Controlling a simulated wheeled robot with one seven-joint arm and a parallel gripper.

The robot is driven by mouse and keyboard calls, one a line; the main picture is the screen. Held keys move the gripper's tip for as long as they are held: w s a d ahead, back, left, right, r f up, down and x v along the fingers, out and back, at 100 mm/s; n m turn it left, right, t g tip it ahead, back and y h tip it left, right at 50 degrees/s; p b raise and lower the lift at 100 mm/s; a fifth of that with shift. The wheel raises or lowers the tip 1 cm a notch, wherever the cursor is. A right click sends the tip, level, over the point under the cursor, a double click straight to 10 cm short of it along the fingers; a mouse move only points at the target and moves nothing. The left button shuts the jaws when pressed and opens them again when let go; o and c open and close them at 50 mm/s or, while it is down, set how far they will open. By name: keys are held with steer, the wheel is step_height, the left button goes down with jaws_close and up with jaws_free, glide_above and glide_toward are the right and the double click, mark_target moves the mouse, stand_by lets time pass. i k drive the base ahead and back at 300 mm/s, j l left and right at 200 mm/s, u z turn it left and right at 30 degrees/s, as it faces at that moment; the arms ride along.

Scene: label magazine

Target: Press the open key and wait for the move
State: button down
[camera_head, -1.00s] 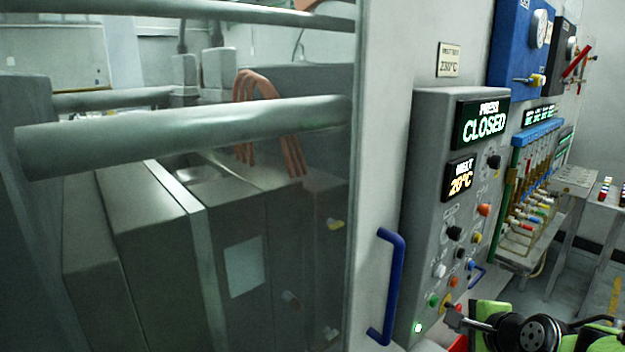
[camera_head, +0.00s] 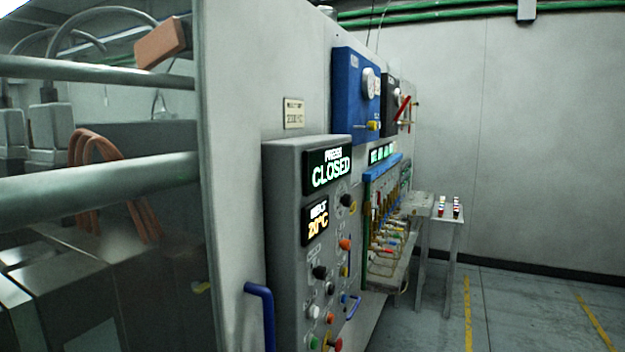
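A grey control panel (camera_head: 285,215) stands right of the press window. Its upper display (camera_head: 327,170) reads PRESS CLOSED in green. The lower display (camera_head: 316,221) reads MELT 20°C. Several knobs and keys sit below and beside the displays, including an orange one (camera_head: 345,244), a black one (camera_head: 320,272) and a white one (camera_head: 313,311). A green key (camera_head: 313,342) and a red key (camera_head: 337,345) show at the bottom edge of the picture. The key labels are too small to read, so I cannot tell which is the open key. My gripper is not in view.
A blue handle (camera_head: 265,315) sticks out from the pale door frame left of the panel. Behind the window are grey bars (camera_head: 100,190) and orange hoses (camera_head: 100,150). A valve rack (camera_head: 385,220) and a small table (camera_head: 445,215) stand beyond. The floor at right is clear.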

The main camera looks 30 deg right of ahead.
mark_target(314, 310)
steer(key=l+u, duration=0.25)
steer(key=l, duration=1.5)
